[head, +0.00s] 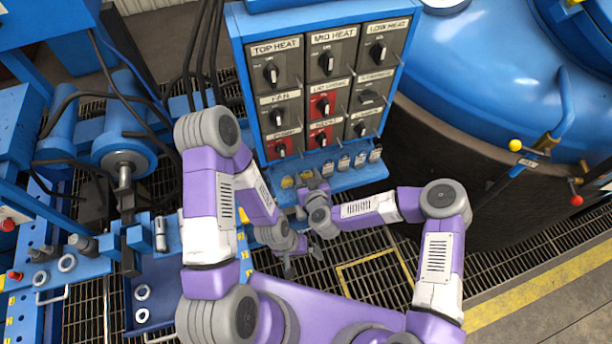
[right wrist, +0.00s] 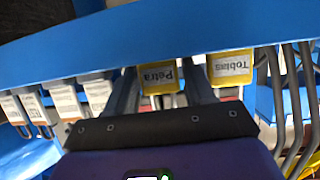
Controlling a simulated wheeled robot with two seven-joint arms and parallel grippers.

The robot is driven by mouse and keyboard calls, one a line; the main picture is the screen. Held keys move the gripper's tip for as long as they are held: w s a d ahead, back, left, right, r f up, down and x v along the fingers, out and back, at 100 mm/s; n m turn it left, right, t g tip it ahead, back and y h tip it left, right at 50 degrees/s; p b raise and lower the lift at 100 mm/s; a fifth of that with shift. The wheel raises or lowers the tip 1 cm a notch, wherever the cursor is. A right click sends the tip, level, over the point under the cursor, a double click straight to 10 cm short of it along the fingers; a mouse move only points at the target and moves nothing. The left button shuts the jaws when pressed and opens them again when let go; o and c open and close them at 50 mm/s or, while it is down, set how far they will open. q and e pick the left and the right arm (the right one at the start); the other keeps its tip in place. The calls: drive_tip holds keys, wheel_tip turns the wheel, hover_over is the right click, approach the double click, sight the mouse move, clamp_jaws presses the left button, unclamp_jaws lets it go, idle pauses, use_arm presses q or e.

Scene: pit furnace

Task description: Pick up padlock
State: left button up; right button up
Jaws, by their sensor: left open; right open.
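Several padlocks hang in a row along the blue ledge below the control panel. Two have yellow bodies; in the right wrist view one is labelled Petra (right wrist: 160,88) and the other Tobias (right wrist: 231,66). The grey padlocks (right wrist: 98,93) with white labels hang to their left in that view. My right gripper (head: 306,190) is up at the ledge near the yellow padlocks (head: 287,182). It is open, with the Petra padlock showing between its fingers; contact cannot be told. My left gripper (head: 302,260) is open and empty, lower down above the floor grating.
The control panel (head: 300,80) with black knobs and red plates stands above the ledge (head: 345,181). A large blue furnace (head: 490,70) is at the right, with a lever (head: 550,140). Blue machinery and a bench with metal rings (head: 142,292) stand at the left.

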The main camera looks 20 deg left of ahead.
sight(307, 176)
drive_tip(key=c, duration=0.8)
wheel_tip(307, 176, up, 18)
drive_tip(key=p, duration=0.4)
